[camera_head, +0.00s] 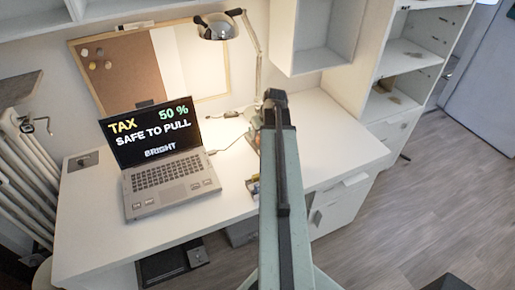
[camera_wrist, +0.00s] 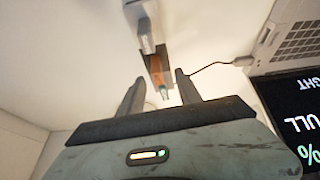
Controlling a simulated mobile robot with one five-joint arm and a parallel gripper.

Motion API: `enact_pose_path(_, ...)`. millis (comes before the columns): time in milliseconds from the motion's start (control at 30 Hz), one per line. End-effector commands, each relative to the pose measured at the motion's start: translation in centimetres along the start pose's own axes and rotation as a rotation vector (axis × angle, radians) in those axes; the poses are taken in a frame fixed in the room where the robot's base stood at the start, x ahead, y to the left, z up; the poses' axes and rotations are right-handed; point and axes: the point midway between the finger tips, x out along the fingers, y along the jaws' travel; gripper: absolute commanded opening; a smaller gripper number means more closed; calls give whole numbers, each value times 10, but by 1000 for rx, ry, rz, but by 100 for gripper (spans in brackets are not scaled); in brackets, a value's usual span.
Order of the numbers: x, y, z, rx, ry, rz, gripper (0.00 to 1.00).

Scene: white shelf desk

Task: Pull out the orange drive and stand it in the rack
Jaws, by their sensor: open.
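My gripper (camera_wrist: 160,92) is open in the wrist view, with one dark finger on each side of a small orange piece that looks like the orange drive (camera_wrist: 156,66). I cannot tell which part is the rack. In the head view my arm hides most of this spot. The laptop (camera_head: 165,178) stands open, its screen reading "TAX", "50 %", "SAFE TO PULL" and "BRIGHT".
A black cable with a pale plug (camera_wrist: 243,61) runs beside the laptop. A desk lamp (camera_head: 218,28) stands behind my arm. The white desk (camera_head: 335,140) is clear to the right.

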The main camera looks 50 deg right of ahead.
Motion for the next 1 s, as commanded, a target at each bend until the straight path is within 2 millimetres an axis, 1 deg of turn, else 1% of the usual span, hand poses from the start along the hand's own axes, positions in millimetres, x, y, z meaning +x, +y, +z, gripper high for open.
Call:
enact_pose_path(33, 18, 3, -1, 0, 0, 0, 41)
enact_pose_path(100, 32, 5, -2, 0, 0, 0, 41)
enact_pose_path(200, 42, 4, -2, 0, 0, 0, 41)
enact_pose_path(400, 38, 3, -4, 0, 0, 0, 41)
enact_pose_path(433, 38, 3, -4, -1, 0, 0, 38)
enact_pose_path(467, 38, 3, -4, -1, 0, 0, 30)
enact_pose_path(500, 38, 3, -4, -1, 0, 0, 19)
enact_pose_path(567, 38, 3, -4, -1, 0, 0, 2)
enact_pose_path(600, 38, 3, -4, -1, 0, 0, 0)
enact_pose_path(1000, 38, 2, -4, -2, 0, -1, 0)
